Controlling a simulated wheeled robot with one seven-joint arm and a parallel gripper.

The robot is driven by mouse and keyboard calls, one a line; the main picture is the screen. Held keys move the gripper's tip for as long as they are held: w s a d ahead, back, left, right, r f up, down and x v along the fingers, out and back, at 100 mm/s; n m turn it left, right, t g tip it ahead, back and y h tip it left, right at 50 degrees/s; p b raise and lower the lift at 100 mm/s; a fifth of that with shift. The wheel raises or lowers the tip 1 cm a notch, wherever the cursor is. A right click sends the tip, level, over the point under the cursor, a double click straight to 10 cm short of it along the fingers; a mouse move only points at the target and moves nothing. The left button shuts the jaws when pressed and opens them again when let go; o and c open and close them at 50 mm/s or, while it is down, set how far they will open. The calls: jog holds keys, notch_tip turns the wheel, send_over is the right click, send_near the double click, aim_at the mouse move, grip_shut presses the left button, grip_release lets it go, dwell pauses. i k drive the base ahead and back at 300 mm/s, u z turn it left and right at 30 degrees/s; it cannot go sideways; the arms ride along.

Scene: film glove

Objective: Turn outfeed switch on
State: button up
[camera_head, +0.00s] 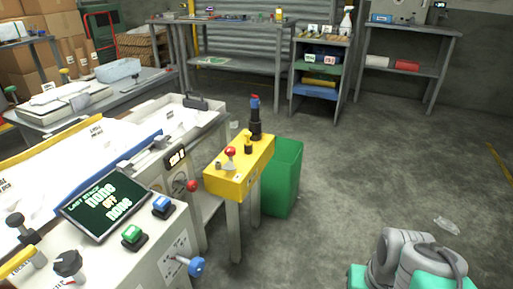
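No label that I can read names the outfeed switch, so I cannot tell which control it is. The near control panel (152,256) carries a green button (132,236), a blue button (162,206), a black knob (67,264) and a blue-knobbed handle (196,266). A yellow box (226,184) on legs carries a red-topped knob (230,153), a small yellow and black control (248,143) and a black post with a blue and red top (255,118). My gripper is not in view; grey and teal parts of my arm show at lower right.
A green bin (283,178) stands behind the yellow box. A red knob (192,186) sticks out from the machine's side. Shelves (320,75) and a workbench (225,62) line the back wall. The floor at centre right is open, with clear scrap (447,224) on it.

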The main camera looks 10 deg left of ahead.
aim_at(230, 151)
jog(key=i, duration=0.75)
jog(key=u, duration=0.95)
jog(key=i, duration=0.5)
jog(key=u, duration=0.5)
